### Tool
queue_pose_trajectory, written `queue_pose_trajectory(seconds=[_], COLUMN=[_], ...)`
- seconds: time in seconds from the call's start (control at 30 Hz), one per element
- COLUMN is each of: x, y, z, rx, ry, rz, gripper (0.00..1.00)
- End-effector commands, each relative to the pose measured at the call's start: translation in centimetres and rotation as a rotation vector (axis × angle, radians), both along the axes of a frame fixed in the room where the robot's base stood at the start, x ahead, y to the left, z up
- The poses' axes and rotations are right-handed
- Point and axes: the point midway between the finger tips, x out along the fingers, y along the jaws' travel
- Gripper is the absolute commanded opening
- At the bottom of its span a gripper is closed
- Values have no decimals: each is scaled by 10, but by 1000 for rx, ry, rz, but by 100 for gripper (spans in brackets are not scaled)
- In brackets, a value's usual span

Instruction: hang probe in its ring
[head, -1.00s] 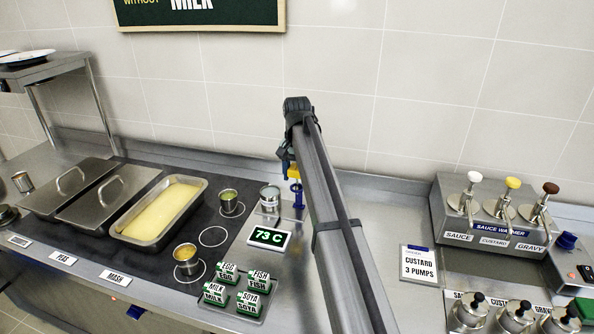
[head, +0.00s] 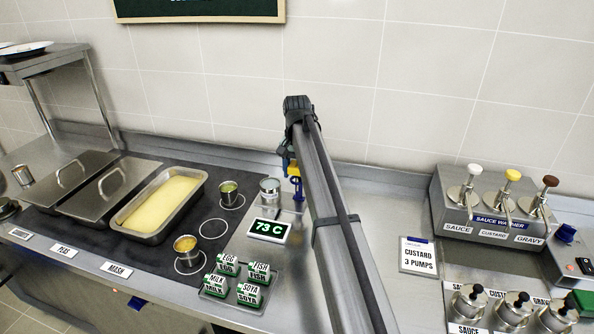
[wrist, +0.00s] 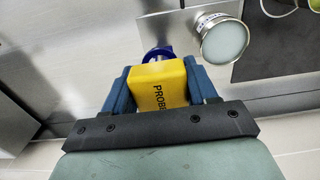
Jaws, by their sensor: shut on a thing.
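My gripper (wrist: 162,92) is shut on the probe (wrist: 165,82), a yellow block marked PROBE. In the head view the yellow probe (head: 293,168) shows beside my arm's end, partly hidden by the arm. A blue round ring (wrist: 158,53) shows just beyond the probe in the wrist view, partly covered by it. Blue also shows right below the yellow in the head view (head: 297,187). The probe's lower end is hidden, so I cannot tell whether it is inside the ring.
A steel pot with a pale top (wrist: 222,38) stands close to the ring. The 73 C display (head: 268,230) and a tray of small allergen blocks (head: 232,288) are in front. Sauce pumps (head: 495,210) stand at the right. The tiled wall is close behind.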

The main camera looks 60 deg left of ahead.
Motion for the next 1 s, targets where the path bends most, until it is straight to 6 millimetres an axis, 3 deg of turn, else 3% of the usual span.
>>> queue_pose_trajectory(seconds=[0.6,0.97,1.0], x=[0,0,0], y=[0,0,0], z=[-23,-24,-24], rx=[0,0,0], ry=[0,0,0], rz=[0,0,0], gripper=[13,13,59])
